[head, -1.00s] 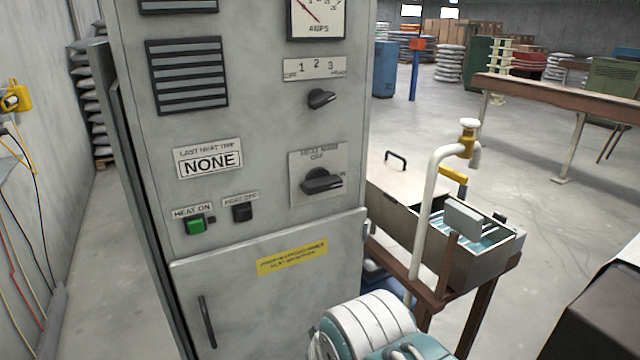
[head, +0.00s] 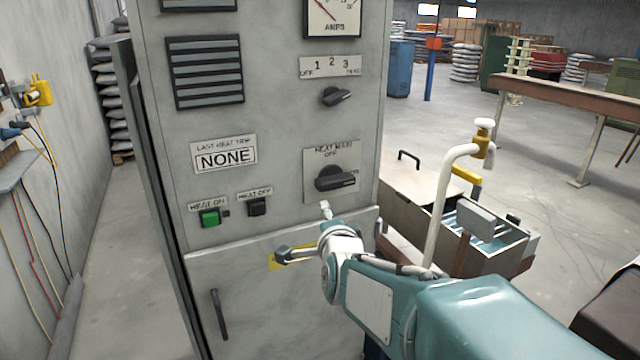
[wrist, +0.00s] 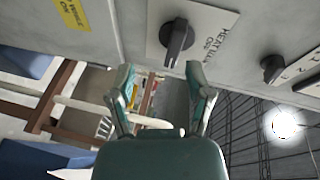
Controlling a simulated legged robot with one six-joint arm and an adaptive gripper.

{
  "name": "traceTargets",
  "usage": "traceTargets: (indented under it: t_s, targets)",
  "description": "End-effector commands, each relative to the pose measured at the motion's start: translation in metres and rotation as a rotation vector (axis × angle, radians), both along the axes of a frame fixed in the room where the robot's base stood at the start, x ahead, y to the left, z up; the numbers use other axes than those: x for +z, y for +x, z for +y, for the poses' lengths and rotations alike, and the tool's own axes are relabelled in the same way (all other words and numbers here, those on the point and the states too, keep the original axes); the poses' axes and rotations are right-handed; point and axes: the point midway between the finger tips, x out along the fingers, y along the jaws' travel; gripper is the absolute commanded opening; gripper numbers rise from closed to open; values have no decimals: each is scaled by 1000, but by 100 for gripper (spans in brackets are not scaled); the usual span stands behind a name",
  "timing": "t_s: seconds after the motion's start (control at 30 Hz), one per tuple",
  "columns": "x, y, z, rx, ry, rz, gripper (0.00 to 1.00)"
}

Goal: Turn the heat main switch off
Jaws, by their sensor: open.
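The heat main switch (head: 335,179) is a black rotary knob on a light plate on the grey cabinet front. "OFF" is printed above it, and its handle points right, toward a partly hidden "ON" mark. In the wrist view the knob (wrist: 177,42) shows at the top, just beyond the fingertips. My gripper (head: 304,231) is open and empty, just below the switch plate, in front of the cabinet's seam and yellow label. In the wrist view, my gripper (wrist: 161,74) has its two fingers spread wide, with the knob between their lines but not touched.
A green heat on button (head: 210,218) and a black heat off button (head: 257,207) sit left of the switch. A smaller rotary selector (head: 337,97) is above it. A white pipe (head: 441,205) and metal tank (head: 490,240) stand to the right.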

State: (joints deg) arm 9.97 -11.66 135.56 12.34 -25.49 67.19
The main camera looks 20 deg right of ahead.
Motion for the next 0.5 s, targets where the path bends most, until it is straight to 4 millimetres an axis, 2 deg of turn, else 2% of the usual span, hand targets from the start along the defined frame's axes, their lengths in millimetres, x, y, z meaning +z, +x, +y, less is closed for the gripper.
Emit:
traceTargets:
  t_s: [0.13,0.33,0.5]
  targets:
    - [6,13,-23,-85,119,-155,66]
    - [10,20,-32,-110,162,-217,66]
    - [9,40,-39,-110,161,-215,66]
